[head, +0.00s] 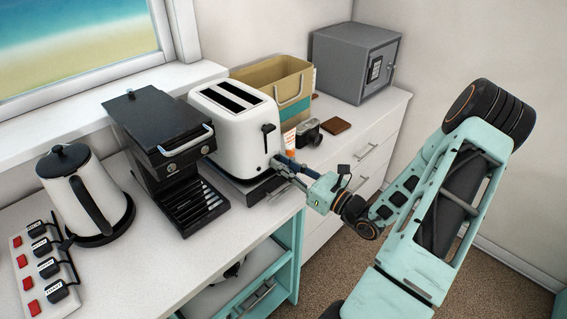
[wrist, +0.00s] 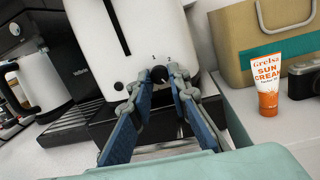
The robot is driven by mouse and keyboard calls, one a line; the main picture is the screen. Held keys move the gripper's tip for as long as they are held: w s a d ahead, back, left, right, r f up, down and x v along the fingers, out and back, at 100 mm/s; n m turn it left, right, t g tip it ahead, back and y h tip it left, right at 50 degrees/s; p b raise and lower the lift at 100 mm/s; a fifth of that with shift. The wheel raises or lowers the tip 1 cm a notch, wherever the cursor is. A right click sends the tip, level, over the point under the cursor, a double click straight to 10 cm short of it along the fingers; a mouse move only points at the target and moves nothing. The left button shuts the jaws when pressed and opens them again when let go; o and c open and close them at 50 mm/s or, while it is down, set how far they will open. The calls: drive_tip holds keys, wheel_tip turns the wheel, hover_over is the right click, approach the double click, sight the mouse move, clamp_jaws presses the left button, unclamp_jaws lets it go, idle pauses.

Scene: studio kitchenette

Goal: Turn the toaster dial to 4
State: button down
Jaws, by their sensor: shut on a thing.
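The white toaster (head: 236,129) stands on the counter with its lever side facing my arm. In the wrist view the toaster's front (wrist: 135,45) fills the upper middle, with the dark lever slot above. The dark dial (wrist: 159,74) sits low on that front, with small marks above it that are too small to read fully. My gripper (wrist: 160,76) is shut on the dial, one fingertip on each side. In the head view my gripper (head: 279,164) reaches the toaster's lower front, and the dial is hidden there. The dial's setting cannot be told.
A black grill or coffee machine (head: 160,135) stands close left of the toaster, with a kettle (head: 85,195) beyond. Right of it are a tan box (head: 270,80), a sun cream tube (wrist: 267,85), a camera (head: 308,132) and a grey safe (head: 350,60).

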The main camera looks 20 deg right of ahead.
drive_tip(key=c, duration=1.8)
unclamp_jaws()
drive_tip(key=v, duration=1.2)
